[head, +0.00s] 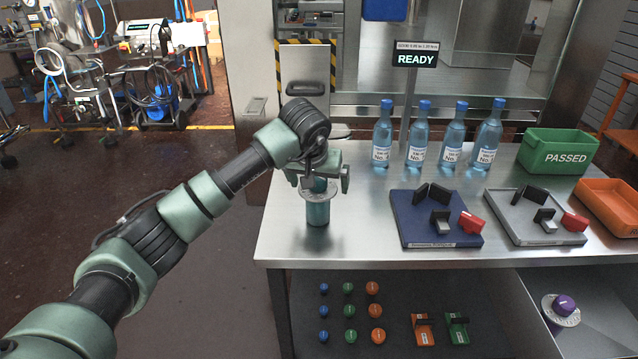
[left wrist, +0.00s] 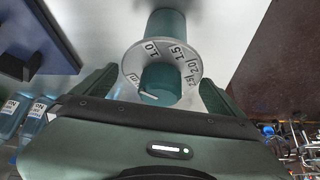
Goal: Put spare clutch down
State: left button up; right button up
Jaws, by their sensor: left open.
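The clutch is a teal cylinder (head: 318,212) with a pale numbered dial ring and a teal knob on top. It appears to stand upright on the steel table (head: 365,255), near the left front corner. In the left wrist view the clutch (left wrist: 167,25) shows its dial ring with numbers such as 1.0, 1.5 and 2.0. My left gripper (head: 322,183) is over the clutch with its fingers spread either side of the knob. In the left wrist view the fingers of the left gripper (left wrist: 157,88) look apart from the knob. My right gripper is out of view.
Several blue bottles (head: 417,148) stand at the back. A blue fixture (head: 412,232) and a grey fixture (head: 555,237) lie to the right, beside a green PASSED bin (head: 557,152) and an orange bin (head: 611,204). A purple-knobbed dial (head: 564,306) sits on the lower shelf.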

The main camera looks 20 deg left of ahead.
pick_arm(q)
jog(key=v, duration=1.1)
jog(key=shift+s+r+b, duration=0.15)
jog(key=shift+r+b, duration=0.1)
jog(key=shift+b, duration=0.2)
